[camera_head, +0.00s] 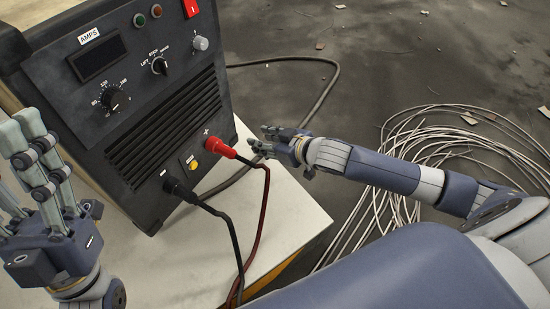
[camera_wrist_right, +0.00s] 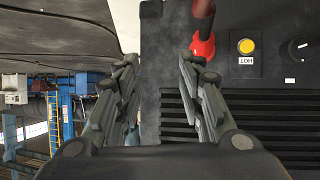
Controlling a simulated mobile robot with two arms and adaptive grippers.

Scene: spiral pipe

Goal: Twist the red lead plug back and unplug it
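The red lead plug (camera_head: 220,149) sits in the "+" socket on the front of the dark welding machine (camera_head: 150,115), its dark red cable hanging down. My right gripper (camera_head: 268,142) is just right of the plug, apart from it, fingers pointing toward the machine. In the right wrist view its fingers (camera_wrist_right: 158,75) stand apart with nothing between them, and the red plug (camera_wrist_right: 203,46) appears beside the right-hand finger, outside the gap. My left gripper (camera_head: 22,165) is at the left edge, raised, empty, with its fingers spread.
A black plug (camera_head: 176,188) with a black cable sits in the "−" socket, lower left of the red one. A yellow button (camera_head: 194,164) lies between them. The machine stands on a pale tabletop (camera_head: 290,215). Coiled cable (camera_head: 400,150) lies on the floor at right.

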